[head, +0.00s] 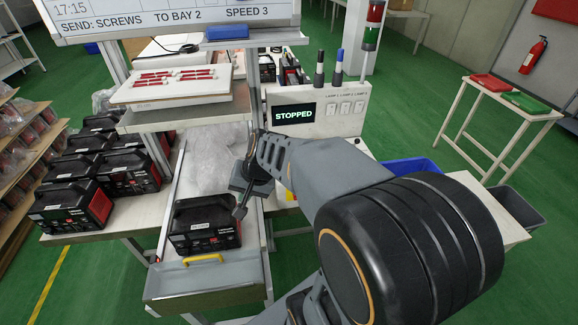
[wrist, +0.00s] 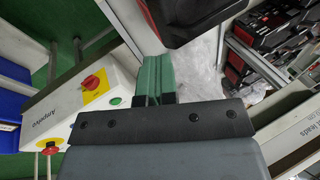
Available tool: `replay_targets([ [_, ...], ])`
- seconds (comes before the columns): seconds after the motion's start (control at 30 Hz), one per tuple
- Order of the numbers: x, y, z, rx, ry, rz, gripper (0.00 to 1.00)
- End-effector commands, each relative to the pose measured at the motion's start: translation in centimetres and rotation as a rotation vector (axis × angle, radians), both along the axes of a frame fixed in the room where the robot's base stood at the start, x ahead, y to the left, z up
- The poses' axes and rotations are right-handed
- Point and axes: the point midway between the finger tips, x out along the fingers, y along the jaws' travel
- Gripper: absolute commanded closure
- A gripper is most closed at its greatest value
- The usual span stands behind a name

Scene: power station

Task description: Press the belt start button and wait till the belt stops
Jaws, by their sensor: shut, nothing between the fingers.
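A pale control box with a screen reading STOPPED (head: 294,113) stands right of the belt in the head view. In the wrist view, a pale switch box (wrist: 95,105) at left carries a green button (wrist: 116,101), a red rotary switch on a yellow plate (wrist: 91,82) and a red mushroom button (wrist: 48,148). No label marks the start button legibly. My gripper (head: 240,211) is over the belt's right edge in the head view, partly hidden by my arm. Its green fingers (wrist: 153,75) are shut and empty, right of the green button and apart from it. A black power station (head: 203,222) sits on the belt (head: 198,185).
A yellow handle (head: 203,260) is at the belt's near end. Several power stations (head: 100,165) stand at left. A raised shelf (head: 175,92) holds red parts. A blue bin (head: 408,166) is right, behind my arm. The sign (head: 165,18) reads "SEND: SCREWS TO BAY 2 SPEED 3".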

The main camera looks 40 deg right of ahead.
Motion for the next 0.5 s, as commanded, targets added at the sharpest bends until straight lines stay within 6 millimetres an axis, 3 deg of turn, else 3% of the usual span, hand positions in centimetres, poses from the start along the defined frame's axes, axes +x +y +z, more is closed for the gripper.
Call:
replay_targets([
  [0.03, 2.1, -1.9, 1.4, 0.095, 0.017, -0.151, 1.00],
  [0.2, 7.6, -9.1, 1.5, 0.390, 0.017, -0.632, 1.00],
  [0.4, 10.2, -16.7, 0.1, 0.612, -0.002, -1.026, 1.00],
  [0.5, 10.6, -19.1, -0.6, 0.674, -0.011, -1.142, 1.00],
])
